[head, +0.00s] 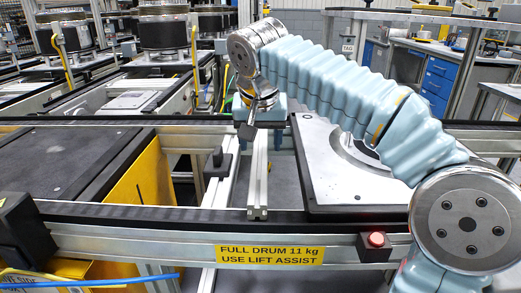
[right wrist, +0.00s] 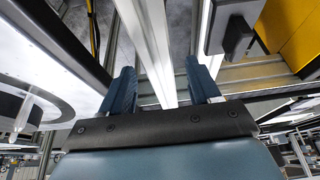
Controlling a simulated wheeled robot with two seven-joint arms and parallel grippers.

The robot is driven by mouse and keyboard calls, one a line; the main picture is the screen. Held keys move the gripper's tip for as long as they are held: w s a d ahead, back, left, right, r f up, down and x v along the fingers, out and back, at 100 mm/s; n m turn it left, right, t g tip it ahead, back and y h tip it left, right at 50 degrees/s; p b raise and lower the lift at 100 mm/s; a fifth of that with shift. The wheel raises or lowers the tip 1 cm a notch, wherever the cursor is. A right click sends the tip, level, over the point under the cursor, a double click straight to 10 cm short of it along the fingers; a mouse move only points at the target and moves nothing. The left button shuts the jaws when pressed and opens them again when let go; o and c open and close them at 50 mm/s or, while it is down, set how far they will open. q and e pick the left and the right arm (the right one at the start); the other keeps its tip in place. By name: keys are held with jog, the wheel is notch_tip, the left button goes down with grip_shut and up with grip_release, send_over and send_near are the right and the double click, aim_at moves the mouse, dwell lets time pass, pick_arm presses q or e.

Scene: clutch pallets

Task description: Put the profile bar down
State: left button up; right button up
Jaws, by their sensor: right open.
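The profile bar (head: 258,178) is a long silver aluminium bar. In the head view it runs front to back across the gap between the two black-topped rails, with its near end at the front rail. My right gripper (head: 249,128) is over its far part, fingers pointing down. In the right wrist view the bar (right wrist: 153,40) passes between the two open blue fingers of the gripper (right wrist: 161,72), with a gap visible on both sides. Whether the bar's far end rests on anything is hidden by my gripper. My left gripper is not in view.
A pale plate (head: 330,185) with a round part lies right of the bar, partly under my right arm. A dark panel (head: 65,165) and a yellow sheet (head: 145,185) are at left. The front rail (head: 140,240) carries a yellow sign (head: 270,255) and a red button (head: 376,239).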

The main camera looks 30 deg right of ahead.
jog(key=shift+f, duration=0.3)
grip_shut()
jog(key=shift+r, duration=0.15)
